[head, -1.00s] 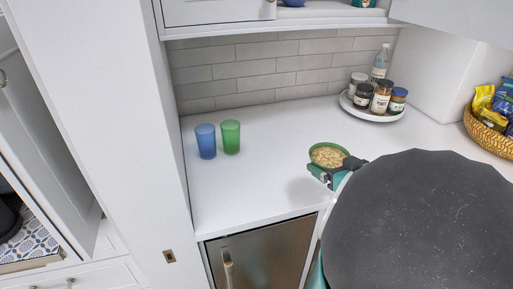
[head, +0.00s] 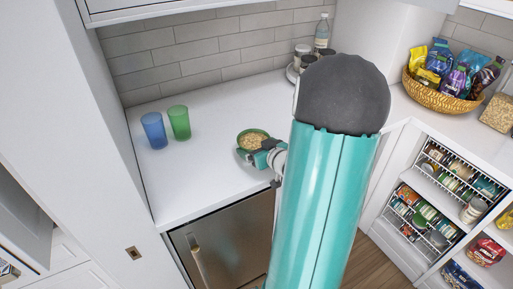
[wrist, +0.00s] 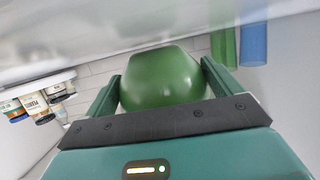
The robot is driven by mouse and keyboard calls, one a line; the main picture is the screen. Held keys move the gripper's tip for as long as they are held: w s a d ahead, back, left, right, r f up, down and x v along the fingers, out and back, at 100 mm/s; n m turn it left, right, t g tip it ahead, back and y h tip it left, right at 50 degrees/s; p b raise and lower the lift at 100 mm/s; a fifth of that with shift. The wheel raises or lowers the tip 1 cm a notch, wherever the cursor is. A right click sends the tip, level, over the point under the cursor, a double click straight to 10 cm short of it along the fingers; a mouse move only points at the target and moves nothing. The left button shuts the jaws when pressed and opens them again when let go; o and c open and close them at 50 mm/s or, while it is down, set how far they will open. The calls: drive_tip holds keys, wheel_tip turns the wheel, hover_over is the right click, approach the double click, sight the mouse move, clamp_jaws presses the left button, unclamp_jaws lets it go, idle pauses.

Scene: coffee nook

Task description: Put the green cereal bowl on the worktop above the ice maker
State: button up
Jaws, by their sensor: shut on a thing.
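The green cereal bowl (head: 253,133), filled with pale cereal, is over the white worktop (head: 205,185), near its front edge. Its green outside (wrist: 162,80) fills the middle of the wrist view. My teal gripper (head: 262,156) is shut on the bowl from the front right, with a finger at each side in the wrist view. A soft shadow lies close beside the bowl. I cannot tell whether the bowl touches the worktop or hangs just above it. The steel-fronted ice maker (head: 230,240) is below the worktop, partly hidden by my arm.
A blue cup (head: 153,131) and a green cup (head: 179,122) stand to the left on the worktop. Jars (head: 303,57) and a bottle (head: 322,32) are at the back, partly behind my arm. A snack basket (head: 440,95) stands at the right. The worktop between cups and bowl is clear.

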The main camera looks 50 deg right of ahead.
drive_tip(key=shift+f, duration=0.2)
drive_tip(key=shift+f, duration=0.15)
drive_tip(key=o, duration=0.9)
drive_tip(key=shift+o, duration=0.2)
